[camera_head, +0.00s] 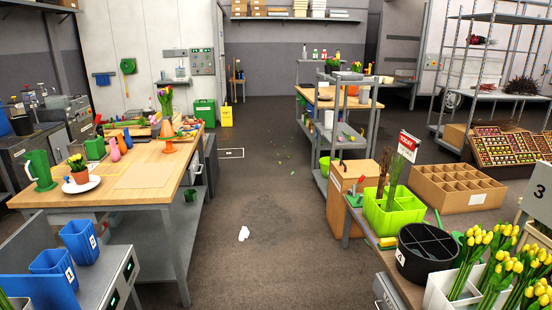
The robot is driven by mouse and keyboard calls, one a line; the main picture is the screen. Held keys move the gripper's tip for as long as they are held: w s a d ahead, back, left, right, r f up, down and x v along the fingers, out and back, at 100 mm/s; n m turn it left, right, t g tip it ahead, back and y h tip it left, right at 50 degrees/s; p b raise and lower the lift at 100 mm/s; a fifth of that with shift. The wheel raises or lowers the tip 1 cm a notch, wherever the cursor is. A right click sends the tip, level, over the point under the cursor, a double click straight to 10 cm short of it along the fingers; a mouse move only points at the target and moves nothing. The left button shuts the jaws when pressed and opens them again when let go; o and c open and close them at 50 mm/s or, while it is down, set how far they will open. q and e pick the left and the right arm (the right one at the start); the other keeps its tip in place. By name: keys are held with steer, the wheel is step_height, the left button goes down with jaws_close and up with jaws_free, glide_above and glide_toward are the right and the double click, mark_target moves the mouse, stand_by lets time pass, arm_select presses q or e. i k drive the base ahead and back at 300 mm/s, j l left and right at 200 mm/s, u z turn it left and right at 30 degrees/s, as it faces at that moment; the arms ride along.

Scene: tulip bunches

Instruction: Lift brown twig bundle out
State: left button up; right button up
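A brown twig bundle (383,170) stands upright in a lime green divided container (394,216) on the near right table. Its lower end is hidden inside the container. Green stems (397,182) stand to its right in the same container. Another dark brown heap of twigs (521,85) lies on the metal rack at the far right. Neither of my grippers shows in the head view.
A black round divided bin (426,252) numbered 4 and yellow tulips (475,246) crowd the near right table. A cardboard divided box (456,188) stands behind. A "TODAY" sign (408,145) rises near the twigs. The central floor is mostly open, with a white scrap (243,233).

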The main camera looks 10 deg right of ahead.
mark_target(380, 193)
steer(key=i+z, duration=0.1)
steer(key=i, duration=0.6)
steer(key=i+j+z, duration=0.1)
steer(key=i, duration=0.55)
steer(key=i+j+z, duration=0.1)
steer(key=i, duration=0.6)
